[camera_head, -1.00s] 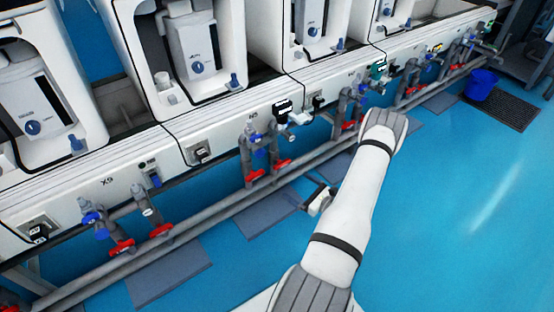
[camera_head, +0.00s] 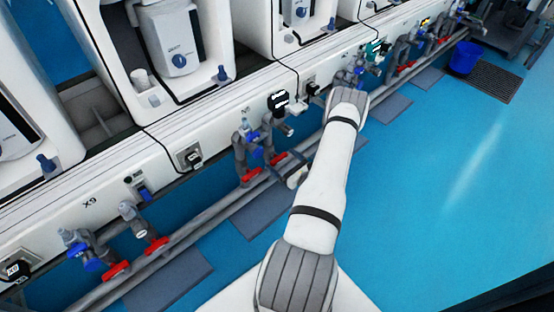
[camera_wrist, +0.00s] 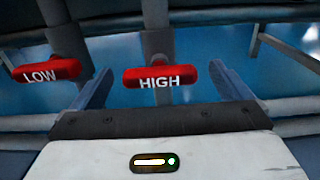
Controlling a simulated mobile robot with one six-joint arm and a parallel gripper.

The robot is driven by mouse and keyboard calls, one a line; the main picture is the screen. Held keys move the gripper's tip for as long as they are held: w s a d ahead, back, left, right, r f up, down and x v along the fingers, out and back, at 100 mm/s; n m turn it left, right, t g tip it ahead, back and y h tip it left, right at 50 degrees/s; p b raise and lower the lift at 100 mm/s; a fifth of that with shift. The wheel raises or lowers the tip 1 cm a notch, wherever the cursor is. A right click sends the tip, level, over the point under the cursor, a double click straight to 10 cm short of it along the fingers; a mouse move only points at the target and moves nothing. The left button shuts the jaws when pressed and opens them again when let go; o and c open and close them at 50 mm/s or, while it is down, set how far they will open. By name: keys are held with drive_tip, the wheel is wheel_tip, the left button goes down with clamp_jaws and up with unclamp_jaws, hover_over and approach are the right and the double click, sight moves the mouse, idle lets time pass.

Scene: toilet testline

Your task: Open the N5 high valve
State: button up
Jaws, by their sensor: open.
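The red handle marked HIGH (camera_wrist: 160,76) lies crosswise on its grey pipe in the wrist view. My gripper (camera_wrist: 165,85) is open, with one finger on each side of this handle and a gap on both sides. The red handle marked LOW (camera_wrist: 45,71) is left of the left finger. In the head view, two red handles sit below the N5 label (camera_head: 245,110): a left one (camera_head: 251,174) and a right one (camera_head: 277,158). My gripper (camera_head: 283,168) is close to the right one, partly hidden by my arm.
A long grey pipe (camera_head: 215,208) runs below the valves along the white bench. The X9 valves with red handles (camera_head: 116,269) are at the lower left. A blue bucket (camera_head: 464,58) stands at the far right. The blue floor (camera_head: 430,170) on the right is clear.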

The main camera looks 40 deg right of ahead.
drive_tip(key=shift+w+a, duration=0.1)
drive_tip(key=shift+w, duration=1.15)
drive_tip(key=c, duration=1)
